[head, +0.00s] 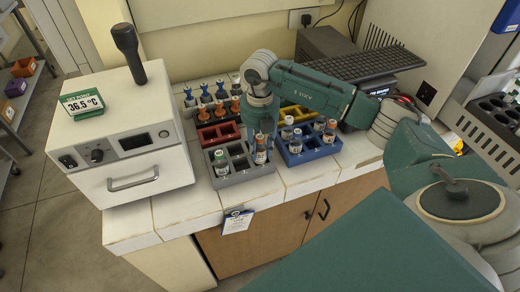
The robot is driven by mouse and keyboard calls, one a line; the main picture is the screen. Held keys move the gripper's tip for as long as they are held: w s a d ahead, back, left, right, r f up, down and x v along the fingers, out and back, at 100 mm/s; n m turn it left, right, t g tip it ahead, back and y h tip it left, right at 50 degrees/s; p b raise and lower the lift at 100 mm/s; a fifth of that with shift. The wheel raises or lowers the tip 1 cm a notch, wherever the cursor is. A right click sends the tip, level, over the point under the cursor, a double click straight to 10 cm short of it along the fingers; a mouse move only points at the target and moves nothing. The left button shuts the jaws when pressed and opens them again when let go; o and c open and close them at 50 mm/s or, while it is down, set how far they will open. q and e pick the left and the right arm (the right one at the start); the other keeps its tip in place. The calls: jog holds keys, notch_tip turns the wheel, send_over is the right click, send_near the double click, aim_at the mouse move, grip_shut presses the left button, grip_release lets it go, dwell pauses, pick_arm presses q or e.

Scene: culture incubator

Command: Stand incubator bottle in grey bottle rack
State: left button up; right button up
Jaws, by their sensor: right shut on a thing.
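The grey bottle rack (232,179) stands near the front edge of the counter. My right gripper (262,134) points down over the rack's right part and is shut on a bottle (261,156) with a white label. That bottle is upright at the rack's back right; its top is hidden by the gripper, and I cannot tell if it is fully seated. The white incubator (150,165) stands at the left with its door shut. My left gripper is not in view.
A blue rack (311,154) with several bottles stands close to the right of the grey rack. A red rack (219,133) and a yellow rack (297,113) stand behind. Several blue- and orange-topped bottles stand at the back. A keyboard (365,63) lies behind my right arm.

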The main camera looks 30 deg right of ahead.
aim_at(260, 136)
notch_tip(260, 136, down, 2)
jog(key=shift+f, duration=0.1)
jog(key=shift+f, duration=0.1)
jog(key=o, duration=1.2)
jog(key=shift+c, duration=0.2)
notch_tip(260, 136, up, 11)
jog(key=b, duration=0.3)
jog(key=shift+r, duration=0.7)
jog(key=shift+s+f, duration=0.1)
jog(key=shift+f, duration=0.05)
